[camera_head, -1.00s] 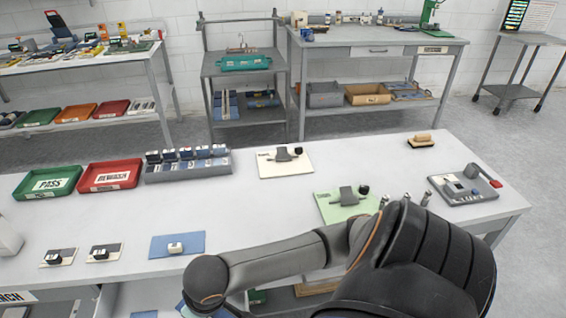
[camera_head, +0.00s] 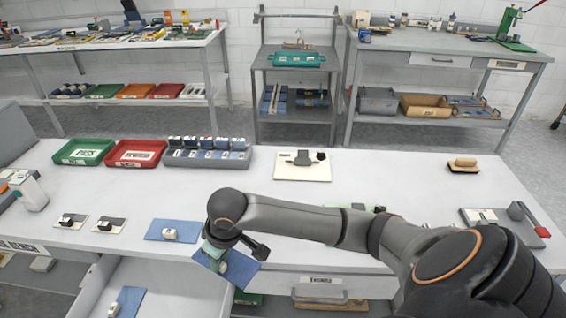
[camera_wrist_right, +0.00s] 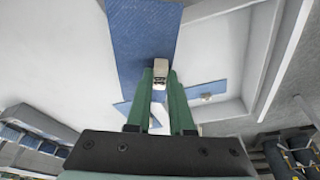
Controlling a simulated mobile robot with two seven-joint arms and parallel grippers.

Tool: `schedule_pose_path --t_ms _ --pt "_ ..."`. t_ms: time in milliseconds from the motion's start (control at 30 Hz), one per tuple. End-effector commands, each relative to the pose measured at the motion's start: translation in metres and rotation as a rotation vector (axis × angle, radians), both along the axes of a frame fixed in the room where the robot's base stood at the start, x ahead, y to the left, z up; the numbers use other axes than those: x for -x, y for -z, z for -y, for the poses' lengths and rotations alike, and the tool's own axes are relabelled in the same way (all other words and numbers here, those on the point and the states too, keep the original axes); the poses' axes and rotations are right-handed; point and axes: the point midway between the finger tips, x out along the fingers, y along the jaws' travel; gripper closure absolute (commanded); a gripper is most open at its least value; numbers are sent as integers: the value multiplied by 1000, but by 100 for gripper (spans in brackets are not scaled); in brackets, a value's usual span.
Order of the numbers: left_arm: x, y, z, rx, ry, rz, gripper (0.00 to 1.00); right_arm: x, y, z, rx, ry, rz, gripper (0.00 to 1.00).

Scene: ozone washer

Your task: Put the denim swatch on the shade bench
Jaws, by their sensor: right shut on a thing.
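My right gripper (camera_head: 222,243) is shut on the white block of a blue denim swatch (camera_head: 227,268), above the open drawer (camera_head: 160,290) and close to the bench's front edge. In the right wrist view the swatch (camera_wrist_right: 143,35) extends beyond the green fingers (camera_wrist_right: 160,78), which close on its block. A second blue swatch with a white block lies flat on the white bench (camera_head: 370,185); this swatch (camera_head: 172,231) is left of the gripper. Another blue swatch (camera_head: 127,302) lies in the drawer. The bench's front label is only partly readable, ending in "BENCH". My left gripper is out of view.
Green (camera_head: 84,151) and red (camera_head: 136,153) trays and a grey rack of blue samples (camera_head: 207,157) stand at the back left. A cream board with a clamp (camera_head: 302,166) is behind my arm. Two small cards with dark blocks (camera_head: 109,225) lie left. Bare surface lies mid-bench.

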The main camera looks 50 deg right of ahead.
Motion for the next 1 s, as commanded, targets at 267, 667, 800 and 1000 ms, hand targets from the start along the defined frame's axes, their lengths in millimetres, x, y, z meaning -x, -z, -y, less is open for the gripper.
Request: schedule_pose_path --t_ms 267,667,800,1000 --pt "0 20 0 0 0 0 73 -87 -61 -7 -2 -300 6 100" --pt "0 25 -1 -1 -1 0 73 -110 -90 3 3 -453 -2 100" --pt "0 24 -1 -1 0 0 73 -105 -75 37 4 -449 -4 100" --pt "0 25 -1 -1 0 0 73 -99 -51 83 3 -450 -4 100"
